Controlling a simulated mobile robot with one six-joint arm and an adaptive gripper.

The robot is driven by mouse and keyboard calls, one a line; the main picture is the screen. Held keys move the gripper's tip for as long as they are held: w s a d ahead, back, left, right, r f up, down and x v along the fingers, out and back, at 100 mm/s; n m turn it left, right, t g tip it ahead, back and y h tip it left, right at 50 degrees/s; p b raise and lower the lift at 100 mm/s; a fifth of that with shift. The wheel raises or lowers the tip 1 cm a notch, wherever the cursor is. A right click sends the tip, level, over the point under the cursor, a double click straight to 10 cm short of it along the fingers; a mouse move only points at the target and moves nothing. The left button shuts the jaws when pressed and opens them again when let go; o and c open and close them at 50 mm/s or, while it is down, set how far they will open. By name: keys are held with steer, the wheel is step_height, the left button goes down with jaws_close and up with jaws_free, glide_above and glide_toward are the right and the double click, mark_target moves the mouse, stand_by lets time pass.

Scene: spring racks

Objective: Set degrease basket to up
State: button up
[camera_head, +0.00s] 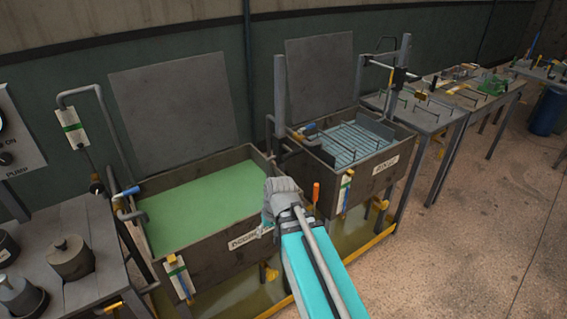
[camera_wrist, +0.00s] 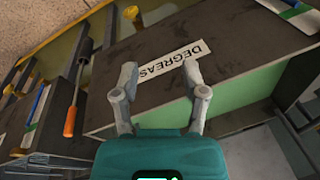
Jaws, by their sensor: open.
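The degrease tank (camera_head: 205,252) is a dark box of green liquid with a raised lid behind it. Its DEGREASE label shows in the wrist view (camera_wrist: 170,64). I see no basket above the green liquid. A lever with an orange handle (camera_head: 316,192) stands by the tank's right front corner; it also shows in the wrist view (camera_wrist: 70,122). My gripper (camera_wrist: 161,78) is open and empty, its fingers over the tank's front wall around the label. The orange handle is to its left in the wrist view. In the head view my arm partly hides the gripper and the tank's corner.
A second tank (camera_head: 365,183) with a rack in it and upright posts stands to the right. A bench with dark weights (camera_head: 70,258) is at the left. Work tables (camera_head: 420,115) stand beyond. The floor (camera_head: 470,230) at the right is clear.

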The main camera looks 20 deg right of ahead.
steer(key=w+d+f+m+t+y+b, duration=0.2)
steer(key=w+m+t+y+b, duration=0.15)
steer(key=w, duration=0.55)
steer(key=m+t+b, duration=1)
steer(key=m+t, duration=0.3)
glide_toward(289, 150)
steer(key=v, duration=0.3)
steer(key=shift+h, duration=0.45)
steer(key=shift+w, duration=0.1)
steer(key=x, duration=1.3)
steer(key=shift+w+a+f, duration=0.1)
steer(key=shift+w+f, duration=0.1)
steer(key=shift+w, duration=0.05)
steer(key=shift+c, duration=0.2)
jaws_close()
